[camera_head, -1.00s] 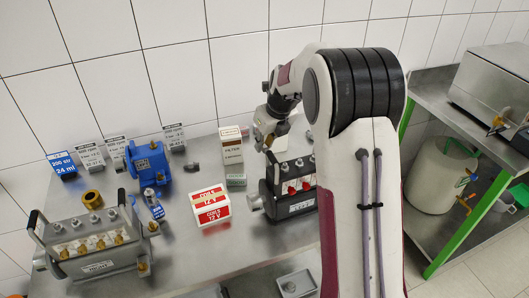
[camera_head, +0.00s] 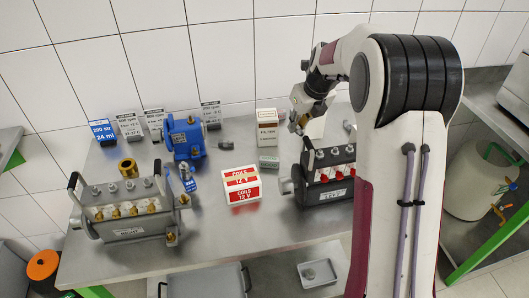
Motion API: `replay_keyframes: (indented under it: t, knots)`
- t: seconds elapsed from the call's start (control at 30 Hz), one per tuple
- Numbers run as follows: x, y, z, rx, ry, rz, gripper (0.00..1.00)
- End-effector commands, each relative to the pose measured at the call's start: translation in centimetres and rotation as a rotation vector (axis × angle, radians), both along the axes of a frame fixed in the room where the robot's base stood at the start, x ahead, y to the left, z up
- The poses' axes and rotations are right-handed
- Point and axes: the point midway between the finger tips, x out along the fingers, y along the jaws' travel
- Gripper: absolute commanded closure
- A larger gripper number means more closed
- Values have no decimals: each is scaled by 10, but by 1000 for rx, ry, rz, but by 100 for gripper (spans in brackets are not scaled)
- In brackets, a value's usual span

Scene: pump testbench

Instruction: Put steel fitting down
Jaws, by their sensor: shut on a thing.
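My gripper (camera_head: 302,118) is at the end of my arm, above the back of the table, just right of the tall white carton (camera_head: 266,128) and above the right manifold block. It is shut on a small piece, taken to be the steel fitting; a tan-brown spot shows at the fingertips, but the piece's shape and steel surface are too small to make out. A small grey fitting (camera_head: 226,145) lies on the table right of the blue pump (camera_head: 185,137). Another small grey piece (camera_head: 309,273) lies in the grey tray (camera_head: 333,279).
The steel table (camera_head: 222,218) holds a left manifold block (camera_head: 125,230) with brass fittings, a brass ring (camera_head: 128,168), a red-white coils box (camera_head: 241,184) and a right manifold block (camera_head: 330,195). Label cards stand behind. The table's front middle is clear.

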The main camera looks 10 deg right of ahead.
Motion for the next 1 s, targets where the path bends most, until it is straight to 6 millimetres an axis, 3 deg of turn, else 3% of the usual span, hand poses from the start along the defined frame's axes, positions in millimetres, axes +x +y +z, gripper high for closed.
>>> replay_keyframes:
  t: [0.17, 0.37, 0.7, 0.8, 1.0]
  knots:
    - [3, 29, 18, 0, -3, 44, 100]
    - [-9, 82, 44, -2, -5, 133, 100]
    - [-66, 172, 73, 0, -2, 386, 100]
    - [-85, 187, 75, 0, -2, 464, 100]
    - [-100, 190, 66, 0, -2, 542, 100]
